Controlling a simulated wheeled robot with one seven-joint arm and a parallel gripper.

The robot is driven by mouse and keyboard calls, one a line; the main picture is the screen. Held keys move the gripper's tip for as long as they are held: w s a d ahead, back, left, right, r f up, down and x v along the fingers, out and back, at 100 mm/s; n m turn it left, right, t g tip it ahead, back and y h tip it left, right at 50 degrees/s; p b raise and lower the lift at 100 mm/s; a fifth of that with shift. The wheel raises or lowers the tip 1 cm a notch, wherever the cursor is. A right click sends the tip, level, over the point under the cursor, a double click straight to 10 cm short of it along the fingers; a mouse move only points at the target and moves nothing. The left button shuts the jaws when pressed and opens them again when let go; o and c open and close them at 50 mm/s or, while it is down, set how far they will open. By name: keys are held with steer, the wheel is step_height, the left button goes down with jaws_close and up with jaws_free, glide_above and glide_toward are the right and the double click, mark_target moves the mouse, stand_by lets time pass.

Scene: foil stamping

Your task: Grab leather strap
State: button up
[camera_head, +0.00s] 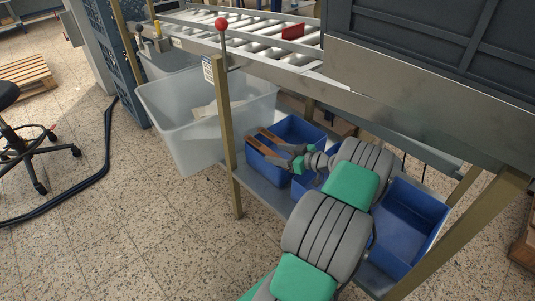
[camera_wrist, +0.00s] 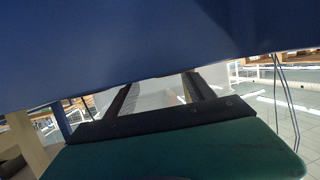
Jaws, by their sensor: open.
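My gripper (camera_head: 267,144) reaches into the left blue bin (camera_head: 309,129) on the low shelf, with its fingers pointing left. Two parallel brown strips (camera_head: 260,146) lie in line with the fingers at the bin. I cannot tell whether they are leather straps or parts of the fingers. In the wrist view my gripper (camera_wrist: 160,88) is open, with two dark fingers apart and no strap visible between them. A large blue surface (camera_wrist: 130,45), probably a bin wall, fills the top of that view. The bin's contents are mostly hidden.
Another blue bin (camera_head: 402,228) stands on the shelf at the right. A translucent tub (camera_head: 185,128) stands to the left, past a yellowish post (camera_head: 226,140). A metal conveyor frame (camera_head: 400,105) runs above the bins.

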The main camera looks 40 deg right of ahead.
mark_target(270, 153)
steer(key=x, duration=0.3)
steer(key=shift+a+f+b, duration=0.1)
steer(key=shift+f+b, duration=0.05)
steer(key=shift+b, duration=0.15)
steer(key=shift+f, duration=0.15)
jaws_close()
stand_by(0.4)
